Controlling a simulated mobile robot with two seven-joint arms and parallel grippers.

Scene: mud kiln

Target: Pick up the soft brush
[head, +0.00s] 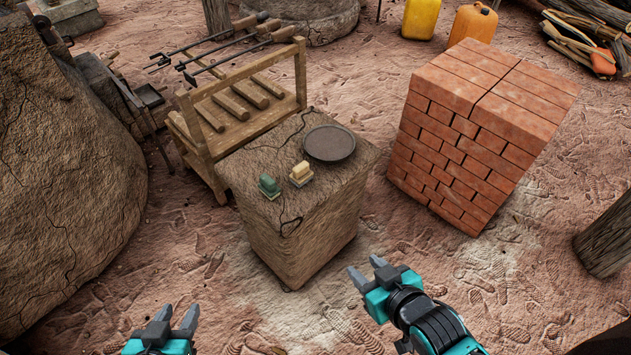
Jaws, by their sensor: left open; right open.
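Two small block-like brushes rest on the mud block (315,210). One is a green brush (269,186) near the left front edge. The other is a tan-topped brush (300,173) with a pale base, just right of it. I cannot tell by the bristles which is the soft brush. My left gripper (174,317) is open and empty at the bottom left, well in front of the block. My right gripper (368,271) is open and empty, in front and to the right of the block in the picture. Neither touches a brush.
A round dark plate (330,144) lies behind the brushes on the block. A wooden rack (240,105) with long-handled tools stands behind left. A brick stack (475,135) stands right. A large mud mound (60,190) fills the left. Sandy ground between is free.

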